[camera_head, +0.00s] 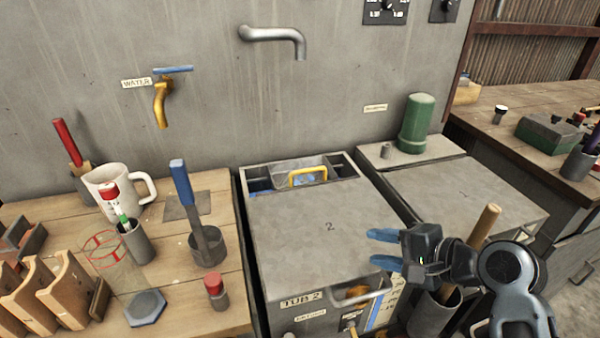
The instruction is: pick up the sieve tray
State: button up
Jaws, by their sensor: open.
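A tub marked TUB 2 (300,303) stands in the middle, with a grey lid (310,235) marked 2 over most of it. At its back a gap shows a grey inner part, blue inside and a yellow handle (308,171). This handled part may be the sieve tray; most of it is hidden under the lid. My gripper (374,249) is right of centre, near the lid's front right corner, to the right of and nearer than the yellow handle. Its two blue fingers are apart, point left, and hold nothing.
A wooden bench (190,275) at left carries a white mug (112,190), holders with tools and a red-capped bottle (216,292). A green cylinder (416,124) stands behind a second grey lid (465,195) at right. A faucet (275,34) juts from the wall above the tub.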

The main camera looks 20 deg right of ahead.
aim_at(287, 174)
jog(key=i+l, duration=0.1)
jog(key=i, duration=0.75)
